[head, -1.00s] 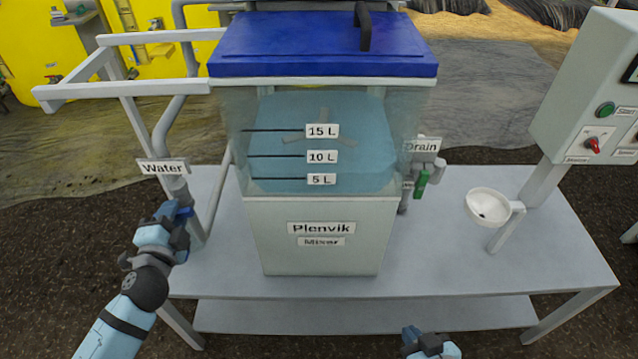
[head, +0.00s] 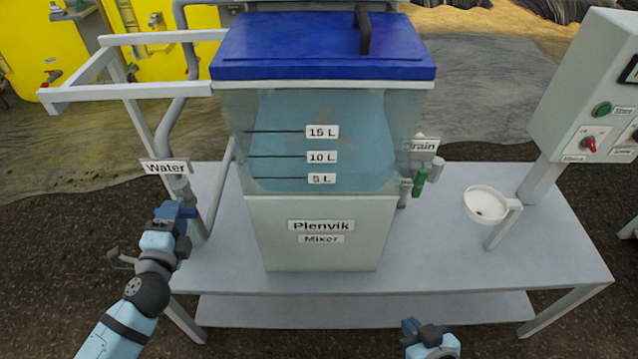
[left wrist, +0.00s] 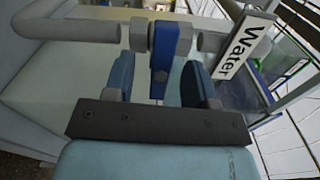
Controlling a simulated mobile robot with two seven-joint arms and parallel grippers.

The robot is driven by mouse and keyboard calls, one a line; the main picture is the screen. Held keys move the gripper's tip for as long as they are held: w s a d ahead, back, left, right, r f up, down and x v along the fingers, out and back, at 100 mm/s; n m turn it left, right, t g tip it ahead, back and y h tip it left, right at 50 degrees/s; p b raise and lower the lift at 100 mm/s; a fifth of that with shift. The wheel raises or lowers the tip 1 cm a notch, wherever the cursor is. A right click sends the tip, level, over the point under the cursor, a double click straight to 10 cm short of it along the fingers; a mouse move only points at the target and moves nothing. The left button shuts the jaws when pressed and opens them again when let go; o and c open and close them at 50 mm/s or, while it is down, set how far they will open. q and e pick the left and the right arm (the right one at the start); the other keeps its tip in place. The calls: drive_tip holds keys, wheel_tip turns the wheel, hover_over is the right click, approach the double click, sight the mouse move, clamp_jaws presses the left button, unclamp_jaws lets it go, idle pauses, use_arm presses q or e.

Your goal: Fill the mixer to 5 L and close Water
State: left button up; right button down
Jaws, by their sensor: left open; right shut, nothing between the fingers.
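The mixer (head: 320,245) stands on the bench with a clear tank (head: 270,140) marked 15 L, 10 L and 5 L. The tank looks blue-tinted well above the 5 L mark; I cannot tell the exact water level. The Water valve's blue handle (left wrist: 160,62) lies across its grey pipe, beside the Water label (head: 166,167). My left gripper (head: 174,212) is open at this valve. In the left wrist view its fingers (left wrist: 158,80) stand on both sides of the handle, with gaps. My right gripper (head: 424,328) is shut and empty below the bench's front edge.
The green-handled Drain valve (head: 419,181) is right of the tank. A white funnel cup (head: 486,204) and a control box (head: 590,95) stand further right. A white frame (head: 130,90) juts out at upper left. The bench top (head: 440,255) is clear at front right.

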use_arm(q)
drive_tip(key=s+b, duration=0.1)
drive_tip(key=s, duration=0.4)
drive_tip(key=shift+s, duration=0.25)
use_arm(e)
drive_tip(key=shift+f, duration=0.55)
idle(0.6)
use_arm(q)
drive_tip(key=s+d+f+n+g+h, duration=0.4)
drive_tip(key=s+d+f+n+g, duration=0.3)
drive_tip(key=s+d+f+n, duration=0.65)
drive_tip(key=a+r+n+p, duration=0.2)
drive_tip(key=r+p, duration=1.1)
drive_tip(key=p, duration=0.7)
drive_tip(key=shift+w+a+r+y, duration=0.2)
drive_tip(key=shift+a+r+y, duration=0.2)
drive_tip(key=shift+a, duration=0.45)
use_arm(e)
wheel_tip(320, 180, up, 14)
drive_tip(key=s+d, duration=0.1)
drive_tip(key=shift+s+d+h, duration=0.15)
drive_tip(key=shift+d+h, duration=0.15)
drive_tip(key=shift+r, duration=0.25)
